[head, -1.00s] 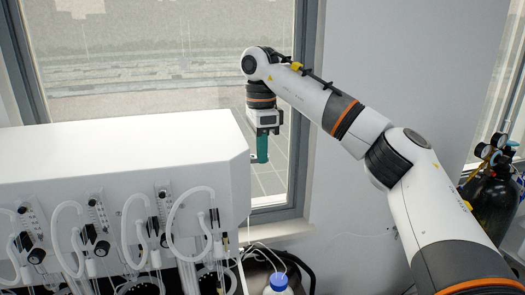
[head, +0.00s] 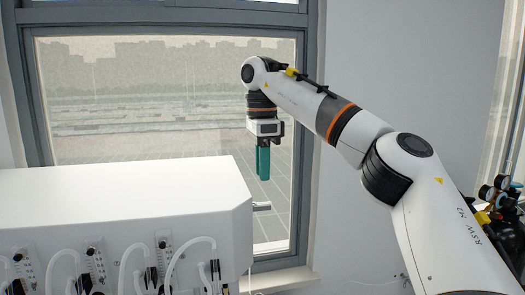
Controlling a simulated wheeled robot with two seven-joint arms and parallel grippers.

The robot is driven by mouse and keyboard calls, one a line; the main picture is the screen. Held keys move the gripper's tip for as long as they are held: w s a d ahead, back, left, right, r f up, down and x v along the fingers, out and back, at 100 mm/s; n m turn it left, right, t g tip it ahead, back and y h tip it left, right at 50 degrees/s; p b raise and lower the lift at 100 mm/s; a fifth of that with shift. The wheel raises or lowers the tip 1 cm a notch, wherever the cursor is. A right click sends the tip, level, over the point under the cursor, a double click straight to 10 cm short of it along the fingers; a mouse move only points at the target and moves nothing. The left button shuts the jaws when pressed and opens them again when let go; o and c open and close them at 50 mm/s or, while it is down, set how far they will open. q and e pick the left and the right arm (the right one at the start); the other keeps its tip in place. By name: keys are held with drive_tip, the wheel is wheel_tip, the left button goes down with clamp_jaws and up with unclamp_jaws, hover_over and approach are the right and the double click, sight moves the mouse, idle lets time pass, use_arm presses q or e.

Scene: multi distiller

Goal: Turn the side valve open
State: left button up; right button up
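The white distiller housing (head: 120,205) fills the lower left of the head view. A short silver lever (head: 262,206), which looks like the side valve's handle, sticks out from its right side. The valve's body is hidden behind the housing's edge. My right gripper (head: 263,164) points down with teal fingers, above the lever in the picture and apart from it. The fingers partly overlap from this angle, so the gap between them is unclear. Nothing shows between them. My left gripper is out of view.
Clear looped tubes (head: 190,250) and black knobs line the housing's front. A window (head: 165,95) stands behind. A dark gas cylinder with gauges (head: 487,192) is at the right edge. The space around my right gripper is open.

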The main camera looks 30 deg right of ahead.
drive_tip(key=shift+r, duration=2)
drive_tip(key=shift+f, duration=0.1)
